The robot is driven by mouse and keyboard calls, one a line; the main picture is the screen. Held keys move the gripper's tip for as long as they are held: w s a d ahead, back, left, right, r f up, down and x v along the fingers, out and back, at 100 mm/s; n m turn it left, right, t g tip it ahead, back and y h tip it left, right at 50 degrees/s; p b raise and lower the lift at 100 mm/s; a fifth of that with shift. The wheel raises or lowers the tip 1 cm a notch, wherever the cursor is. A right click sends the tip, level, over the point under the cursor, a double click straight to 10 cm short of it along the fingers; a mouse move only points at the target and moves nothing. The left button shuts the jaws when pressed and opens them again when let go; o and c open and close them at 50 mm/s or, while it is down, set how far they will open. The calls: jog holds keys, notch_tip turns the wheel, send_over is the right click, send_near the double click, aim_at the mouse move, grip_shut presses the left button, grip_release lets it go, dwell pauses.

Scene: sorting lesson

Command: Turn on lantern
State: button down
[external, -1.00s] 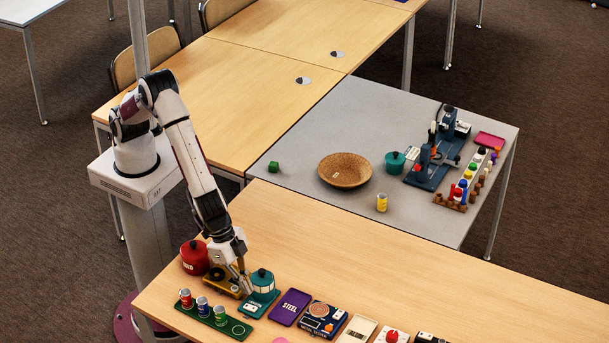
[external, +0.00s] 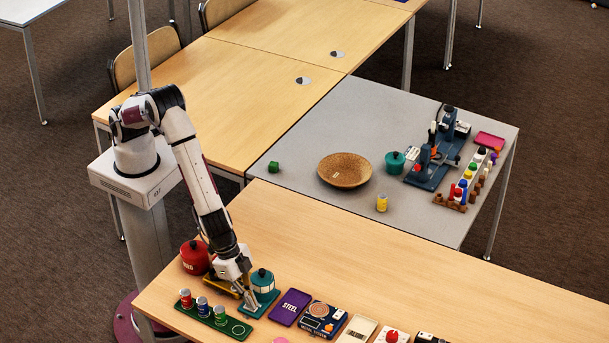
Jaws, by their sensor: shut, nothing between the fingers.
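The lantern (external: 263,281) is a teal and white cylinder with a dark knob on top. It stands upright on a teal base plate (external: 268,305) on the near wooden table. My gripper (external: 252,304) points down with its fingers shut and empty. The fingertips are low at the front left part of the lantern's base, beside its body. I cannot tell whether they touch the base. No lit glow shows on the lantern.
A red pot (external: 195,257) and a yellow-brown device (external: 219,286) stand left of the lantern. A green tray (external: 226,321) with several small cans lies in front. A purple tray (external: 290,307) and a dark blue device (external: 323,320) lie right.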

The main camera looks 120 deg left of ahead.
jog(key=shift+w+f, duration=0.5)
jog(key=shift+f, duration=0.05)
jog(key=shift+a+f, duration=0.1)
